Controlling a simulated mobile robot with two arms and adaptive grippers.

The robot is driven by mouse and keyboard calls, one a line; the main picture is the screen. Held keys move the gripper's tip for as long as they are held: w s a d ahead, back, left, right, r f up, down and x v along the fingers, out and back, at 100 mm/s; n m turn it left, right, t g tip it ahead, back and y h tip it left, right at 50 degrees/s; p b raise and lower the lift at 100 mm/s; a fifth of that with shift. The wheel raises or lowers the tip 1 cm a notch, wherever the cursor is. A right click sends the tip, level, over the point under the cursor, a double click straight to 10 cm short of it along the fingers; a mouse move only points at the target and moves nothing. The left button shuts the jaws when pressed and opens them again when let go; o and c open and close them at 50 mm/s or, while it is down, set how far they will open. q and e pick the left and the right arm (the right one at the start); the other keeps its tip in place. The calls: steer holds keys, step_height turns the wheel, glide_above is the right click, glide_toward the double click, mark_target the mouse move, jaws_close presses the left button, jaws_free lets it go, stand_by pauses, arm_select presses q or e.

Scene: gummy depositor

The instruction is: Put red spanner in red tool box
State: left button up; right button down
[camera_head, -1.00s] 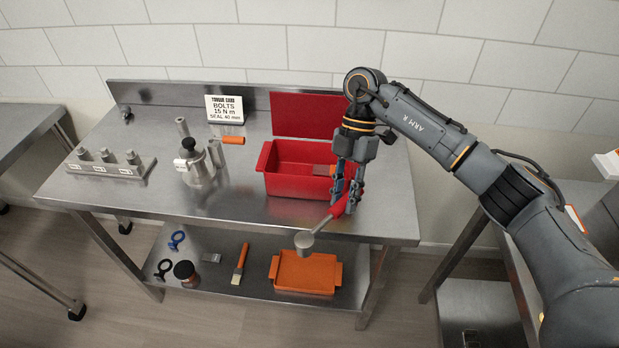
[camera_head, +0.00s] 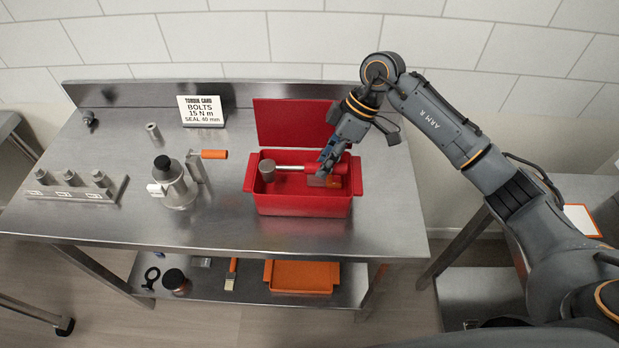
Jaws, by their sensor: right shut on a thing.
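The red tool box (camera_head: 303,206) stands open on the metal bench, its red lid (camera_head: 290,122) upright behind it. My right gripper (camera_head: 328,163) is shut on the red handle of the spanner (camera_head: 290,168), over the right half of the box. The spanner lies nearly level across the box opening, its round grey head (camera_head: 267,171) to the left. I cannot tell whether it touches the box. An orange-brown item (camera_head: 325,181) shows inside the box, partly hidden by the gripper and handle. My left gripper is not in view.
A metal pot-like device (camera_head: 175,185) with an orange handle stands left of the box. A holder with several pegs (camera_head: 76,189) and a torque card (camera_head: 203,112) are also on the bench. An orange tray (camera_head: 302,277) sits on the lower shelf. The bench front is clear.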

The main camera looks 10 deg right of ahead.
steer(key=f, duration=0.2)
steer(key=s+f+p, duration=0.1)
steer(key=f, duration=0.1)
steer(key=shift+f, duration=0.2)
steer(key=shift+w+f, duration=0.1)
steer(key=shift+f, duration=0.3)
step_height(320, 180, down, 3)
steer(key=shift+r+p, duration=0.1)
steer(key=shift+p, duration=0.3)
steer(key=c, duration=1.3)
jaws_free()
steer(key=shift+f, duration=0.2)
steer(key=shift+o, duration=0.9)
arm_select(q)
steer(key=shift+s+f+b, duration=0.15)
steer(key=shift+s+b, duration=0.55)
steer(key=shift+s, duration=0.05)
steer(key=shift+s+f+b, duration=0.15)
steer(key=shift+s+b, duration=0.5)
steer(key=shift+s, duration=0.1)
arm_select(e)
steer(key=v, duration=1.2)
steer(key=shift+r, duration=0.15)
